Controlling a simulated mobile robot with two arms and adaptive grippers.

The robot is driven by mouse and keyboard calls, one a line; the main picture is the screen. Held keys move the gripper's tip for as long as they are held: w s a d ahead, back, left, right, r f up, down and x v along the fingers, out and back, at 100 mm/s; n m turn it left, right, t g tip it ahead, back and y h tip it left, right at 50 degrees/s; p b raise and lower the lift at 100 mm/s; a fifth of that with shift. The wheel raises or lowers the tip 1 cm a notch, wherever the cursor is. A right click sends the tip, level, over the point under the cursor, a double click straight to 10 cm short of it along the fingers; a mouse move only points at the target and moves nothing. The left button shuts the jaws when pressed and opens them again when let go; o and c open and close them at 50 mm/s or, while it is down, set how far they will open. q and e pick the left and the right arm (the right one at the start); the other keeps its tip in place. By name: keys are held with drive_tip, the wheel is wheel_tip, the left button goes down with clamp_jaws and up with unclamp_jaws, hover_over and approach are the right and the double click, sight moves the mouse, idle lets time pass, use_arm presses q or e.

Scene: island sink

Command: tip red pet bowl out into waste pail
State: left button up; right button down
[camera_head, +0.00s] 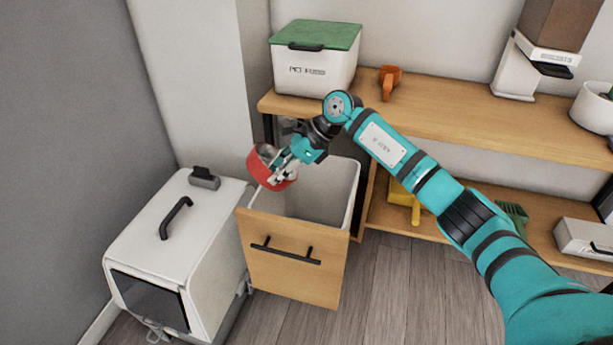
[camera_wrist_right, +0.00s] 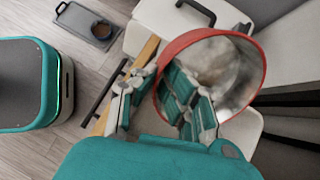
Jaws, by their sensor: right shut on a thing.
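The red pet bowl (camera_head: 259,172) with a shiny metal inside is held at its rim by my right gripper (camera_head: 280,176). In the head view the bowl is tilted, over the left side of the pull-out waste pail (camera_head: 336,185). In the right wrist view the bowl (camera_wrist_right: 258,62) shows its open metal inside; I cannot tell reflections from any contents. The fingers (camera_wrist_right: 152,84) are shut on its near rim. The pail is pale-walled and open behind a wooden drawer front (camera_head: 290,262); its bottom is mostly hidden. My left gripper is not in view.
A white pet carrier or litter box (camera_head: 170,235) stands left of the drawer. In the wrist view a grey tray (camera_wrist_right: 76,18) lies on the floor.

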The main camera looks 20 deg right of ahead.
drive_tip(key=shift+w+a+h+p, duration=0.1)
drive_tip(key=shift+a+h+p, duration=0.6)
drive_tip(key=a+f+h, duration=0.2)
drive_tip(key=a+h, duration=0.1)
drive_tip(key=a+f+h, duration=0.1)
drive_tip(key=a, duration=0.1)
drive_tip(key=shift+w+a+f+n+g, duration=0.15)
drive_tip(key=shift+w+f+n+g, duration=0.05)
drive_tip(key=shift+w+n+g, duration=0.1)
drive_tip(key=shift+a+h, duration=0.6)
drive_tip(key=shift+h, duration=0.3)
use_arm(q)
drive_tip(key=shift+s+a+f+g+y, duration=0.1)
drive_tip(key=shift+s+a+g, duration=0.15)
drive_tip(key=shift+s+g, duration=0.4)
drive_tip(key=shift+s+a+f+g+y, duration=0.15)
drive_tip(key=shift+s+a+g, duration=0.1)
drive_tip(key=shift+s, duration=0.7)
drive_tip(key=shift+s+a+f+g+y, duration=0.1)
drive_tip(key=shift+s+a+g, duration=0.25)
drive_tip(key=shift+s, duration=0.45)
use_arm(e)
drive_tip(key=shift+a+h, duration=0.35)
drive_tip(key=shift+h, duration=0.25)
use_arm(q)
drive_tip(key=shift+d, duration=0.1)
